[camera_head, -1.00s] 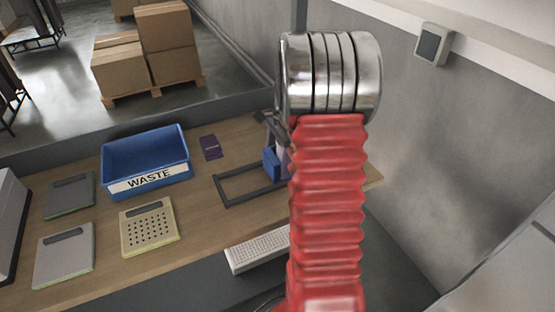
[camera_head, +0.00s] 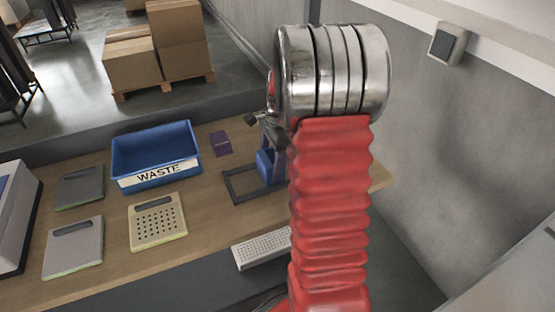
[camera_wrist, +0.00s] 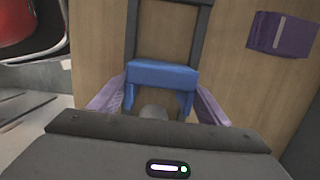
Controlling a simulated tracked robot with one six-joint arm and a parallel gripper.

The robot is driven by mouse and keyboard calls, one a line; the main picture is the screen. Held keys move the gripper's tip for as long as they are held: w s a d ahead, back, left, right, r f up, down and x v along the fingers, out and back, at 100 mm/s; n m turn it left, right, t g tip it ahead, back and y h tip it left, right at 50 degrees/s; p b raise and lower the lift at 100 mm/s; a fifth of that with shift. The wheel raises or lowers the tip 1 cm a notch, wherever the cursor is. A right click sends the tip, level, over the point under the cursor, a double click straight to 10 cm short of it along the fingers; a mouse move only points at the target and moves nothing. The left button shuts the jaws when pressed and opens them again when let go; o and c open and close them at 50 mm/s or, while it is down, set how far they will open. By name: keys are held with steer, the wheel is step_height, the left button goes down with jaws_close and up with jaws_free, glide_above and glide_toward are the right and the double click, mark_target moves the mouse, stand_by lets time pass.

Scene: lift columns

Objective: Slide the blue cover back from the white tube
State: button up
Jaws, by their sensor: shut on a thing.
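The blue cover (camera_wrist: 163,74) is in the middle of the wrist view, a block with two side legs. Its blue side also shows in the head view (camera_head: 264,165), partly behind my arm. My gripper (camera_wrist: 160,86) has its purple fingers on either side of the cover and is shut on it. A grey-white rounded end (camera_wrist: 153,111), perhaps the white tube, shows between the cover's legs. The rest of the tube is hidden. A dark frame (camera_head: 240,196) lies on the table beside the cover.
A blue WASTE bin (camera_head: 156,182), a purple box (camera_head: 221,143), a yellow perforated plate (camera_head: 158,221) and grey plates (camera_head: 73,248) lie on the wooden table (camera_head: 115,275). A white keyboard-like block (camera_head: 262,248) is at the front edge. A wall stands at right.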

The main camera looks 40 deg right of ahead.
steer(key=shift+w+a, duration=0.15)
steer(key=shift+a, duration=0.5)
steer(key=o, duration=1.2)
steer(key=shift+o, duration=0.2)
steer(key=shift+r, duration=0.1)
step_height(320, 180, up, 13)
steer(key=d, duration=0.2)
steer(key=shift+s+r, duration=0.2)
steer(key=shift+s, duration=0.05)
